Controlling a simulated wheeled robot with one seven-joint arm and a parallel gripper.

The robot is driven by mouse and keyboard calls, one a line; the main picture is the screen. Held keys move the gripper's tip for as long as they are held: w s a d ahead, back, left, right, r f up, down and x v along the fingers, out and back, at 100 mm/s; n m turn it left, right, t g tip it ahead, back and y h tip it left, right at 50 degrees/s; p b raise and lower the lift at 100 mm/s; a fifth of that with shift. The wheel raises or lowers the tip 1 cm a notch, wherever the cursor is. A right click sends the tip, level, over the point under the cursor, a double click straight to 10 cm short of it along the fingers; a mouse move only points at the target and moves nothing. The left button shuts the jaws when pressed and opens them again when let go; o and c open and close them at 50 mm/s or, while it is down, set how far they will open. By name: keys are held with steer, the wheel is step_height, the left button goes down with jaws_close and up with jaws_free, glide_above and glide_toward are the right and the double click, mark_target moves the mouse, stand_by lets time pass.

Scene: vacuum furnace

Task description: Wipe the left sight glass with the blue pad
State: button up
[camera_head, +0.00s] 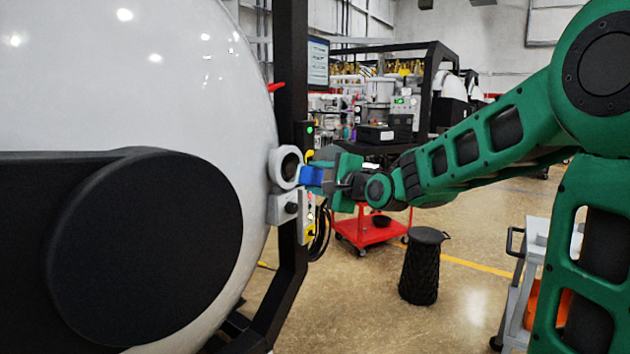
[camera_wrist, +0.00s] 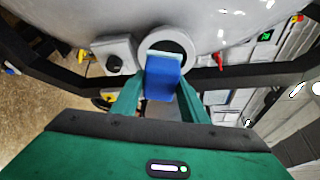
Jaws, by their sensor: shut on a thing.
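The blue pad (camera_head: 312,176) is held by my gripper (camera_head: 328,178), which is shut on it. In the wrist view the blue pad (camera_wrist: 163,78) sits between the two green fingers of my gripper (camera_wrist: 160,92). A round sight glass (camera_head: 290,167) with a white rim is on the side of the large white vessel (camera_head: 110,75). The pad's front end is right at the lower part of the sight glass (camera_wrist: 168,44) in the wrist view. I cannot tell whether it touches. The pad hides part of the glass.
A grey block with a dark knob (camera_head: 290,208) is just below the sight glass. A black upright post (camera_head: 291,90) stands close behind. A red cart (camera_head: 368,235), a black bin (camera_head: 423,265) and a grey trolley (camera_head: 527,280) stand on the floor to the right.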

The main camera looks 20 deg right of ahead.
mark_target(286, 171)
steer(key=shift+w+a, duration=0.8)
steer(key=shift+w, duration=0.25)
steer(key=shift+w+a, duration=0.8)
steer(key=shift+w, duration=0.2)
steer(key=shift+w+a, duration=0.55)
steer(key=shift+w, duration=0.25)
steer(key=shift+w+d, duration=0.5)
steer(key=shift+d, duration=0.25)
steer(key=shift+w+d, duration=0.5)
steer(key=shift+d, duration=0.25)
steer(key=w+d, duration=0.2)
steer(key=shift+d, duration=0.35)
steer(key=shift+s+a, duration=0.55)
steer(key=shift+a, duration=0.2)
steer(key=shift+s+a, duration=0.5)
steer(key=shift+a, duration=0.25)
steer(key=shift+s+a+r, duration=0.1)
steer(key=shift+s+a, duration=0.35)
steer(key=shift+a, duration=0.3)
steer(key=shift+s+a, duration=0.45)
steer(key=shift+a, duration=0.3)
